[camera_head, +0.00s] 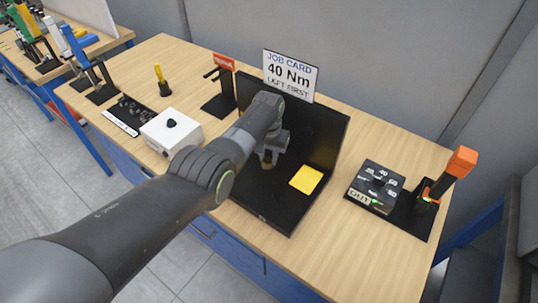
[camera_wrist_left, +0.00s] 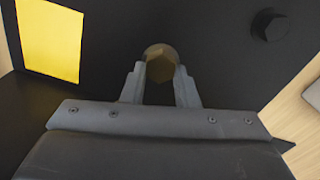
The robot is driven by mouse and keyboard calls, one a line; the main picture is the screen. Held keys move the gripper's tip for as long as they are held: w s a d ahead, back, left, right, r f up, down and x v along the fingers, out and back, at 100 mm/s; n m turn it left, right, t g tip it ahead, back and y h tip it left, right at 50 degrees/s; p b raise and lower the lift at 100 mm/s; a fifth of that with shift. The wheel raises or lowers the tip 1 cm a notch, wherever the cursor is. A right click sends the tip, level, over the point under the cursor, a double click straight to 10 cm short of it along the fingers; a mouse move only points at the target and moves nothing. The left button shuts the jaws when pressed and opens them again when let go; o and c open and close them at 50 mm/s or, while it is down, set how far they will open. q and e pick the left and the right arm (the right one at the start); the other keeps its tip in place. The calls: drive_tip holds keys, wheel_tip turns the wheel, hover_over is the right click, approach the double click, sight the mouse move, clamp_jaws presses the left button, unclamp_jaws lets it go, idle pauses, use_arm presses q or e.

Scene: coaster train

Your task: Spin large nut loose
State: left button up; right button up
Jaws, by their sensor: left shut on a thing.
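A brass-brown hex nut (camera_wrist_left: 160,66) shows in the left wrist view on the black fixture (camera_head: 270,205). My left gripper (camera_head: 269,157) reaches over the fixture. In the left wrist view its two fingers (camera_wrist_left: 160,78) stand on either side of the brass nut and are shut on it. A smaller-looking dark hex head (camera_wrist_left: 270,25) is on the black surface to the upper right in that view. The lower part of the brass nut is hidden between the fingers. My right gripper is not in view.
A yellow pad (camera_head: 306,179) lies on the fixture. A job card (camera_head: 288,76) reading "40 Nm, left first" stands behind. A white box with a black knob (camera_head: 171,134) is left; a dial unit (camera_head: 376,187) and orange-handled tool (camera_head: 456,168) are right.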

use_arm(q)
drive_tip(key=n, duration=0.4)
drive_tip(key=shift+a+n, duration=0.1)
drive_tip(key=shift+n, duration=0.2)
drive_tip(key=shift+a+n+p, duration=0.15)
drive_tip(key=shift+n+p, duration=0.2)
drive_tip(key=shift+n, duration=1.55)
drive_tip(key=o, duration=1)
